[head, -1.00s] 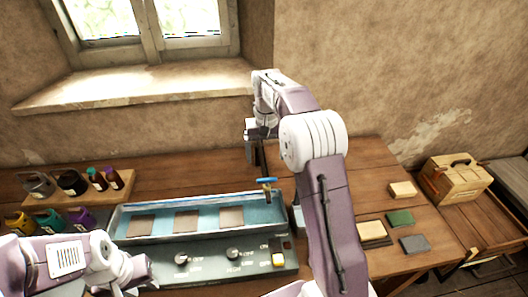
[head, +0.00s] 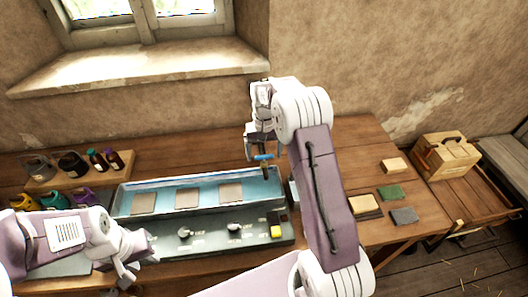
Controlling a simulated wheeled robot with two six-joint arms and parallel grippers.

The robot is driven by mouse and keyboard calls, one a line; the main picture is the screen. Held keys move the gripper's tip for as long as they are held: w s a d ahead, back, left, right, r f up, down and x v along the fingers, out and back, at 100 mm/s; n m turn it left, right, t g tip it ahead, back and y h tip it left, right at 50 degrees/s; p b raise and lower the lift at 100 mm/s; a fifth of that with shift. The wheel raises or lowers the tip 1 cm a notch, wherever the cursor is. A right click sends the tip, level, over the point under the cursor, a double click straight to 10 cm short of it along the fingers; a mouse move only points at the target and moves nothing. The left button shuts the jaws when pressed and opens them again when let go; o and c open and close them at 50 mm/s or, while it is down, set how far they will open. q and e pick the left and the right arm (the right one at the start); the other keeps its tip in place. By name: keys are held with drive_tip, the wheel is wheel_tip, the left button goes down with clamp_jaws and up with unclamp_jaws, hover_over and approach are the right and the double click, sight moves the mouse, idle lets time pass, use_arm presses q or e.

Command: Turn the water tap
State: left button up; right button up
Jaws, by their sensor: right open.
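The water tap (head: 263,157) has a blue handle and stands at the back right of the blue-lined trough (head: 165,183). My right gripper (head: 257,152) reaches down from above at the tap, with its fingers pointing down close to the handle. It is open. I cannot tell whether a finger touches the handle. The tap's lower part is partly hidden. My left gripper (head: 132,266) is low at the left, in front of the trough's near left corner and away from the tap. Its fingers are too unclear to read.
A grey control panel (head: 210,238) with knobs and a yellow switch fronts the trough. Bottles stand on a rack (head: 75,171) at the left. Small blocks (head: 390,193) lie at the right, with a wooden box (head: 446,155) beyond. A wall and window sill close off the back.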

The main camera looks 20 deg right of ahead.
drive_tip(key=shift+w+d, duration=0.1)
drive_tip(key=shift+c, duration=0.6)
drive_tip(key=c, duration=1.3)
drive_tip(key=shift+o, duration=0.2)
drive_tip(key=shift+n, duration=0.3)
drive_tip(key=shift+r+n+p, duration=0.1)
drive_tip(key=shift+n+p, duration=0.4)
drive_tip(key=shift+p, duration=0.05)
drive_tip(key=shift+n+p, duration=0.55)
drive_tip(key=shift+n, duration=0.65)
drive_tip(key=n+p, duration=0.1)
drive_tip(key=n, duration=0.4)
drive_tip(key=shift+w, duration=0.1)
drive_tip(key=shift+n+p, duration=0.3)
drive_tip(key=shift+n, duration=0.1)
